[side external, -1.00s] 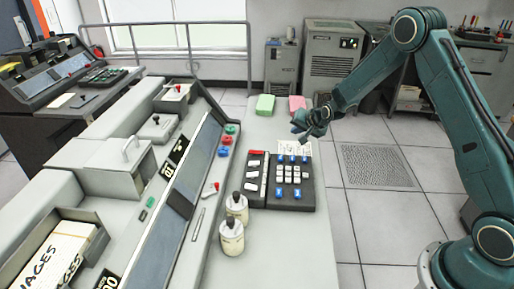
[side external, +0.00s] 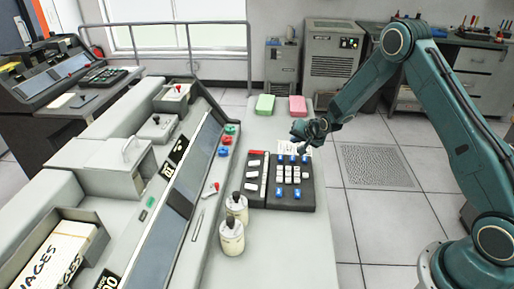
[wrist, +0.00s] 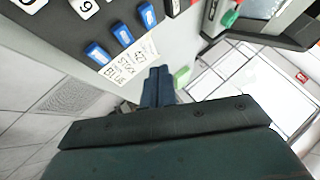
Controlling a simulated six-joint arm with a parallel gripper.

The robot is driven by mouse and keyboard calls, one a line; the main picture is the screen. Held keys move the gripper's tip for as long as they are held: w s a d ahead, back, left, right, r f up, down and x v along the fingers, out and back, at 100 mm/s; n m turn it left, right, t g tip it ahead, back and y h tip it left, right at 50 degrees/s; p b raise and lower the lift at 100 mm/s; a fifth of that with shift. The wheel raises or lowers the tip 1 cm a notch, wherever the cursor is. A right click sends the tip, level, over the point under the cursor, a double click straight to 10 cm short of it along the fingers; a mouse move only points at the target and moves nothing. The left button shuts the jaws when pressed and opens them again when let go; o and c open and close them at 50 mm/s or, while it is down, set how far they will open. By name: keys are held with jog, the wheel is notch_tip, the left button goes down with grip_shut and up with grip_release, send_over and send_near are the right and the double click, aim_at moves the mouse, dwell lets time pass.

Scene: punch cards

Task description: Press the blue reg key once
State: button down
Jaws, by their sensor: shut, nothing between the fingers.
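The dark keypad (side external: 306,203) lies on the grey desk with white keys, a row of blue keys at its far edge and two more blue keys at its near edge. In the wrist view three far-row blue keys show: one at left (wrist: 97,53), a middle one (wrist: 122,34) and one at right (wrist: 147,15). A handwritten paper label (wrist: 126,64) lies beside them; I cannot read which key is reg. My gripper (side external: 296,138) is shut and empty, above the desk just beyond the keypad's far edge, apart from the keys. Its fingertips (wrist: 159,72) point near the label.
A green pad (side external: 265,104) and a pink pad (side external: 297,104) lie at the desk's far end. Two cream bottles, one nearer (side external: 231,240), stand left of the keypad. A sloped console (side external: 205,150) with coloured buttons rises at left.

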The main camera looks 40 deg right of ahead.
aim_at(294, 159)
jog(key=shift+f, duration=2.5)
jog(key=shift+f, duration=0.85)
dwell(1.1)
jog(key=shift+r, duration=0.9)
jog(key=shift+r, duration=0.15)
jog(key=shift+r, duration=2.35)
jog(key=shift+r, duration=0.1)
